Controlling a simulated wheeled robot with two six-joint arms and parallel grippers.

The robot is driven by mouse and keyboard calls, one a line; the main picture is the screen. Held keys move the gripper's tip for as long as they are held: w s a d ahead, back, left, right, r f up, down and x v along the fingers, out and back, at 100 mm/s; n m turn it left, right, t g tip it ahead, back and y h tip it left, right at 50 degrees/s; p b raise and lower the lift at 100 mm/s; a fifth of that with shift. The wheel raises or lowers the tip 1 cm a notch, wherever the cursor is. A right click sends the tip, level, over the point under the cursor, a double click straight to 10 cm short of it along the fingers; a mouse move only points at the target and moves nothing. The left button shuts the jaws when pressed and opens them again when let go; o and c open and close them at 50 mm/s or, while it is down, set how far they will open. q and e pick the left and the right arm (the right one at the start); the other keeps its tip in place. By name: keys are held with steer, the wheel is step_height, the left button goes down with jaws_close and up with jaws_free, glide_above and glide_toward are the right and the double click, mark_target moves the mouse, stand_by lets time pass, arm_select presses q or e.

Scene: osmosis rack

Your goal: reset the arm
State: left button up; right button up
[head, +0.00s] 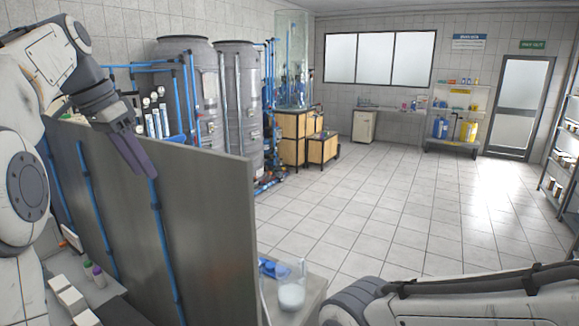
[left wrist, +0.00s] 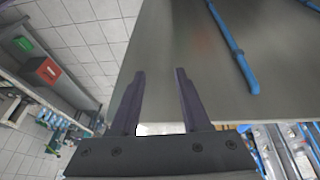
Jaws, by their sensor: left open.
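My left arm comes in from the left in the head view. Its dark gripper (head: 138,166) hangs over the grey panel, fingers pointing down and to the right. In the left wrist view the two dark fingers (left wrist: 160,78) stand apart with nothing between them, so the gripper is open and empty. The grey panel (left wrist: 185,35) lies beyond the fingertips there, with a blue pipe on it. My right arm shows at the bottom right of the head view, but its gripper is out of view.
The upright grey panel (head: 215,195) with blue pipes stands close to my left arm. A bench at its right end holds a beaker (head: 291,291). Two grey tanks (head: 238,110) stand behind. The tiled floor (head: 370,205) is clear. A shelf (head: 563,165) stands far right.

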arm_select(q)
steer(key=s+d+f+g+b, duration=0.1)
steer(key=s+d+f+b, duration=0.3)
steer(key=d+f, duration=0.65)
steer(key=s+d+f+g+b, duration=0.1)
steer(key=s+d+f+b, duration=0.35)
steer(key=d+f, duration=0.55)
steer(key=s+d+f+m+g+y+b, duration=0.1)
steer(key=s+d+f+b, duration=0.2)
steer(key=s+f, duration=1.6)
step_height(320, 180, down, 5)
steer(key=b, duration=0.4)
steer(key=shift+s+r+y, duration=0.2)
steer(key=shift+s+y, duration=0.15)
steer(key=shift+y, duration=0.05)
